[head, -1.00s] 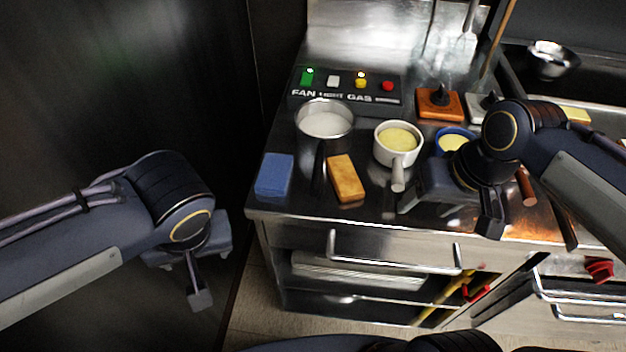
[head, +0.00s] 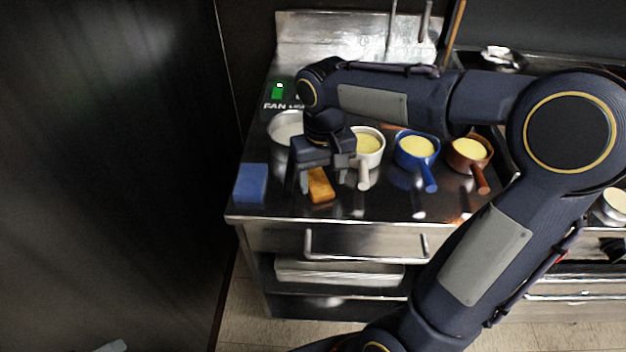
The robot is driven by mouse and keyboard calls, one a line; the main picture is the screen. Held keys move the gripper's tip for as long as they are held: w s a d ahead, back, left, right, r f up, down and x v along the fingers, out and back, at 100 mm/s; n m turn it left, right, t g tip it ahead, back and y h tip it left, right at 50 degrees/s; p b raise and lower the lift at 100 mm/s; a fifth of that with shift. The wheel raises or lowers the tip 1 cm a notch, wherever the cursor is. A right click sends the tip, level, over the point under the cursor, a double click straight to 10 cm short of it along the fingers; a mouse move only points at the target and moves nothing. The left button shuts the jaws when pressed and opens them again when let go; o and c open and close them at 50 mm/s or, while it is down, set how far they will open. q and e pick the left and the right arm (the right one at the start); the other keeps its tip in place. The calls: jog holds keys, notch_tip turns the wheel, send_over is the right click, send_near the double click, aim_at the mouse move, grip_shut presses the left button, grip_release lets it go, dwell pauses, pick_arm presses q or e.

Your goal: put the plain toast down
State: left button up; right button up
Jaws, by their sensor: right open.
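The plain toast (head: 321,187), a golden-brown slab, lies flat on the steel counter near its front edge. The white-handled pan is to its right and the steel pot is behind it to the left. My right gripper (head: 318,177) is open over the toast, pointing down, with its fingers to either side of the slab in this view. The gripper hides the toast's back end. I cannot tell whether a finger touches it. My left gripper is out of view; only a small pale piece shows at the bottom left edge.
A blue block (head: 251,184) lies left of the toast. A steel pot (head: 285,128), a white pan (head: 369,146), a blue pan (head: 416,150) and a brown pan (head: 468,152) stand in a row. The counter's front edge (head: 330,220) is close. A dark wall is at left.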

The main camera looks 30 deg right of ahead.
aim_at(322, 190)
jog(key=shift+f, duration=1.5)
jog(key=c, duration=0.8)
jog(key=shift+r, duration=0.1)
jog(key=shift+c, duration=0.2)
